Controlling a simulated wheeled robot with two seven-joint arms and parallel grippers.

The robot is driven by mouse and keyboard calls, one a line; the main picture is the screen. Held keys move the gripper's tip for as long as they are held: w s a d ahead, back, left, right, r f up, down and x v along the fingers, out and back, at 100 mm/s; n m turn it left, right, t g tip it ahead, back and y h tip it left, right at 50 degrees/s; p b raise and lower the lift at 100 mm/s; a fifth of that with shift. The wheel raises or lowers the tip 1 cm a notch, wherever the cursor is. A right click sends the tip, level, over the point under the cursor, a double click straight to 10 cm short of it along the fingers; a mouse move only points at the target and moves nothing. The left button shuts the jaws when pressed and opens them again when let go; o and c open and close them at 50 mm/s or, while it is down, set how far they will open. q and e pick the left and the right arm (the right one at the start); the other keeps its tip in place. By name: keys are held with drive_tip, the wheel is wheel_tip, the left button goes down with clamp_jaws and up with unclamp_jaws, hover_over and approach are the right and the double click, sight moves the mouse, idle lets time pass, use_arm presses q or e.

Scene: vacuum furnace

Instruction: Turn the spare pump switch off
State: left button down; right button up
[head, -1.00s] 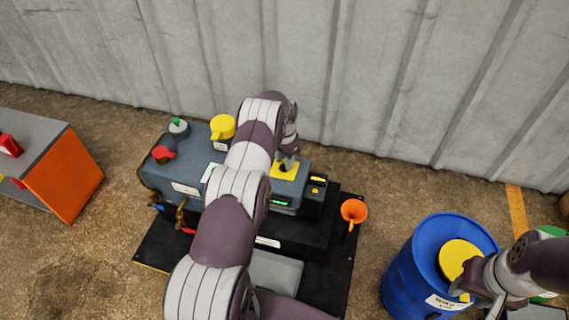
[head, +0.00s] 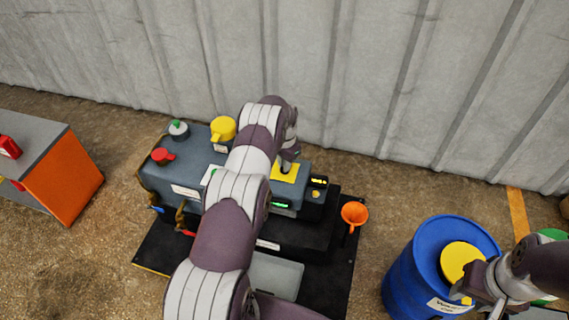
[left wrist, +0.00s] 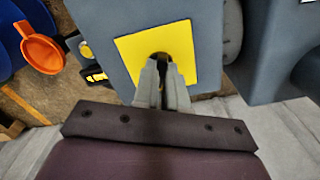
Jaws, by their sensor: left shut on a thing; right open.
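The pump unit (head: 165,178) is a blue-grey machine on a black base against the wall. A yellow plate (head: 290,174) marks a switch on its right-hand block; the plate also fills the middle of the left wrist view (left wrist: 182,45). My left gripper (head: 286,165) is at this plate, its fingers shut on the switch, and it shows in the left wrist view (left wrist: 162,70). The switch is mostly hidden; only a dark bit shows between the fingertips, so its position cannot be told. My right gripper (head: 472,292) is open and empty by the blue drum.
A blue drum (head: 405,280) with a yellow lid part stands at right. An orange funnel (head: 354,212) is beside the base. Yellow (head: 222,128) and red (head: 163,156) fittings top the pump. An orange cabinet (head: 65,180) stands at left. Floor between is clear.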

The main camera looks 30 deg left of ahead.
use_arm(q)
drive_tip(key=n+b, duration=0.1)
drive_tip(key=n, duration=0.4)
drive_tip(key=shift+b, duration=0.4)
drive_tip(key=n+b, duration=0.1)
drive_tip(key=n, duration=0.4)
drive_tip(key=shift+n, duration=0.3)
drive_tip(key=shift+w+n, duration=0.1)
drive_tip(key=shift+n, duration=0.2)
drive_tip(key=c, duration=1.2)
unclamp_jaws()
wheel_tip(320, 180, up, 13)
drive_tip(key=p, duration=0.3)
drive_tip(key=shift+f+p, duration=0.15)
drive_tip(key=shift+p, duration=0.2)
